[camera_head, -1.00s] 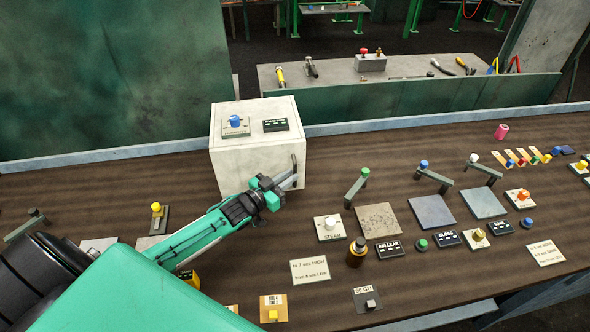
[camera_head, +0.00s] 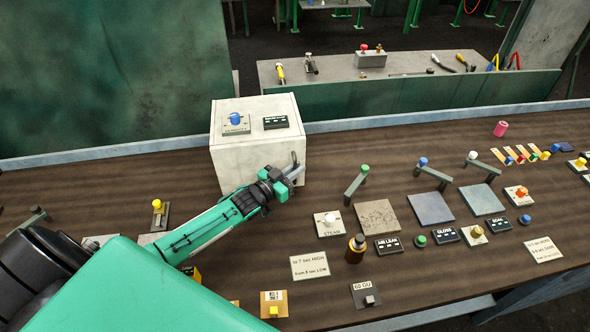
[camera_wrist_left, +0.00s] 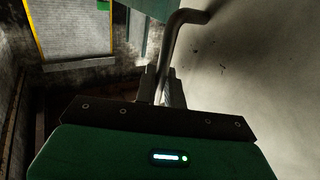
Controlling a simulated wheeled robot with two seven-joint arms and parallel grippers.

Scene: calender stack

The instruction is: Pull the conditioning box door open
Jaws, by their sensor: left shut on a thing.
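The conditioning box (camera_head: 236,160) is a pale off-white box on the brown bench, with a blue knob and a black label on top. Its door looks closed, flush with the box. A dark bent bar handle (camera_head: 294,160) stands at the right end of its front face. My left gripper (camera_head: 293,173) is at that handle, its fingers shut on the handle's lower part. In the left wrist view the handle (camera_wrist_left: 176,40) runs down between the two fingers (camera_wrist_left: 162,88), and the pale door face (camera_wrist_left: 250,70) fills the right side. My right gripper is not in view.
Right of the box stand several levers with coloured knobs (camera_head: 365,170) and flat square plates (camera_head: 378,216). The bench (camera_head: 330,185) just right of the handle is bare.

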